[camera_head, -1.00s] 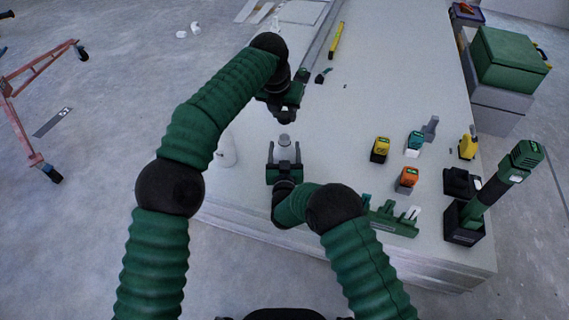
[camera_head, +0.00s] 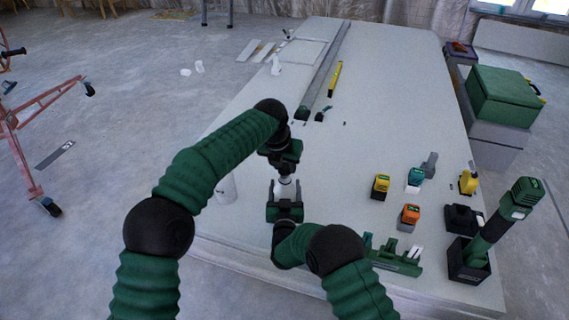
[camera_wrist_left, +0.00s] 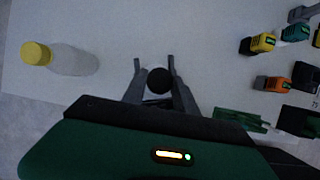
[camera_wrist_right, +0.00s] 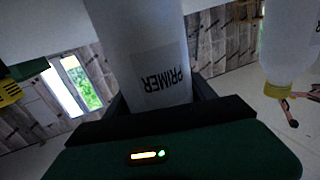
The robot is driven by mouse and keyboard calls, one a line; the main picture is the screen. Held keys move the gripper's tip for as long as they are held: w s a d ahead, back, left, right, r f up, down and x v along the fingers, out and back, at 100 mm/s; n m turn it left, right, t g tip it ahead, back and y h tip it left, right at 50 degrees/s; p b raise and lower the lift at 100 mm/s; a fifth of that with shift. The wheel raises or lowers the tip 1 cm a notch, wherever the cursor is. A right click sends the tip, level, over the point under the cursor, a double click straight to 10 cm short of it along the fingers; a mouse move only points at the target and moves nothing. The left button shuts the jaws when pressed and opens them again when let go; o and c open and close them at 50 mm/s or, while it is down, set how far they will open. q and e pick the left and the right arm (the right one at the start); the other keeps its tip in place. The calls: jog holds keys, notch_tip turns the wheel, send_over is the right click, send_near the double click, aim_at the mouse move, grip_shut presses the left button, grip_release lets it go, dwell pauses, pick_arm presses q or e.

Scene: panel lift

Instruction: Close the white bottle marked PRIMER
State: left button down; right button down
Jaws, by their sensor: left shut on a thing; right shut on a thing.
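The white bottle marked PRIMER (camera_wrist_right: 160,60) stands between the fingers of my right gripper (camera_head: 285,208), which is shut on it; its label reads upside down in the right wrist view. In the head view the bottle's upper part (camera_head: 286,188) shows above that gripper. My left gripper (camera_head: 285,172) is directly over the bottle's top. In the left wrist view a dark round cap (camera_wrist_left: 159,80) sits between its fingers, with white around it. The left gripper is shut on this cap. Whether the cap touches the neck or is seated on it, I cannot tell.
Another white bottle (camera_head: 227,188) with a yellow cap (camera_wrist_left: 36,53) stands to the left. Small coloured tools (camera_head: 409,216), a green rack (camera_head: 395,258) and a dark holder (camera_head: 470,268) are on the right of the table (camera_head: 390,100). The table's middle is clear.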

dwell(0.4)
pick_arm(q)
jog(key=shift+f, duration=0.9)
jog(key=shift+f, duration=0.55)
jog(key=c, duration=1)
grip_release()
jog(key=shift+o, duration=0.2)
jog(key=shift+r, duration=0.1)
jog(key=shift+r, duration=2.15)
jog(key=o, duration=0.6)
jog(key=shift+c, duration=0.2)
